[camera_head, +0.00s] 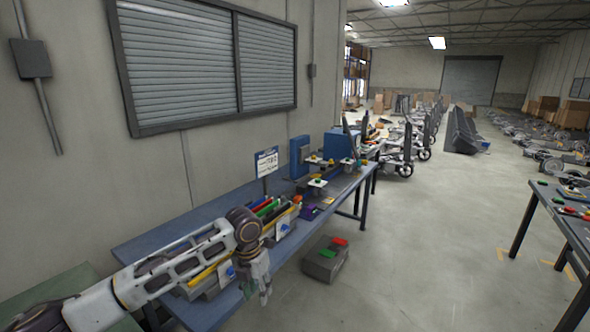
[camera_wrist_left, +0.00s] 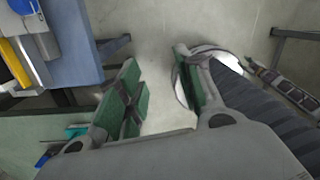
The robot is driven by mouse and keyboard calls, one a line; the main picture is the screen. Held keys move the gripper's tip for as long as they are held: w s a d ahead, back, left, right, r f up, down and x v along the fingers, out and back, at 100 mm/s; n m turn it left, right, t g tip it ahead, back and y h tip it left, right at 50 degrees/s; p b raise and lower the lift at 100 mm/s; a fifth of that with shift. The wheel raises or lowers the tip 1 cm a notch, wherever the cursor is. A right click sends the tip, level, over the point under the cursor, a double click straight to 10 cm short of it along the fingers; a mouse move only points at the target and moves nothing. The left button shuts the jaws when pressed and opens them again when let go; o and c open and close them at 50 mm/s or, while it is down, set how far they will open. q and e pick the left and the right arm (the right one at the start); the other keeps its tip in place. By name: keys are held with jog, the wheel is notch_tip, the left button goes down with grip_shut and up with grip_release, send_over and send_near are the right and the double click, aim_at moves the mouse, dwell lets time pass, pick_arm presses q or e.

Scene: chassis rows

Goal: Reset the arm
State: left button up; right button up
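My left arm reaches in from the left in the head view, in front of the blue table (camera_head: 150,240). Its gripper (camera_head: 264,292) hangs down by the table's front edge and holds nothing that I can see. In the left wrist view the two green-padded fingers (camera_wrist_left: 160,98) stand apart, with only bare floor between them. The table's blue corner (camera_wrist_left: 77,45) and part of a bin (camera_wrist_left: 42,48) show left of the fingers. My right gripper is in neither view.
Bins with coloured parts stand along the table, with a sign (camera_head: 266,162) behind. A grey box (camera_head: 325,262) with red and green pieces is on the floor right of my gripper. Another table (camera_head: 560,215) stands at the right. The floor between is clear.

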pick_arm(q)
jog(key=w+a+f+n+t+h, duration=0.1)
jog(key=w+f+n, duration=0.2)
jog(key=f+n, duration=0.6)
jog(key=w+a+f+n+t+h, duration=0.1)
jog(key=w+f+n, duration=0.3)
jog(key=f, duration=0.8)
jog(key=s+a+f+n, duration=0.2)
jog(key=s+f+n, duration=0.15)
jog(key=f, duration=0.35)
jog(key=s+a+f+n+y, duration=0.1)
jog(key=s+a+f+n, duration=0.2)
jog(key=f, duration=0.4)
jog(key=s+a+f+n, duration=0.2)
jog(key=s+f+n, duration=0.15)
jog(key=f, duration=0.45)
jog(key=s+a+f+n+y, duration=0.15)
jog(key=s+f+n, duration=0.25)
jog(key=s+f, duration=0.45)
jog(key=s+a+f+n, duration=0.35)
jog(key=s+f, duration=0.35)
jog(key=s, duration=0.3)
jog(key=s+a+f+n, duration=0.1)
jog(key=s+f+n, duration=0.2)
jog(key=s, duration=1.2)
jog(key=s+a+f+n+g, duration=0.1)
jog(key=s+f+n, duration=0.3)
jog(key=s, duration=1.1)
jog(key=shift+f, duration=0.65)
jog(key=shift+y, duration=0.25)
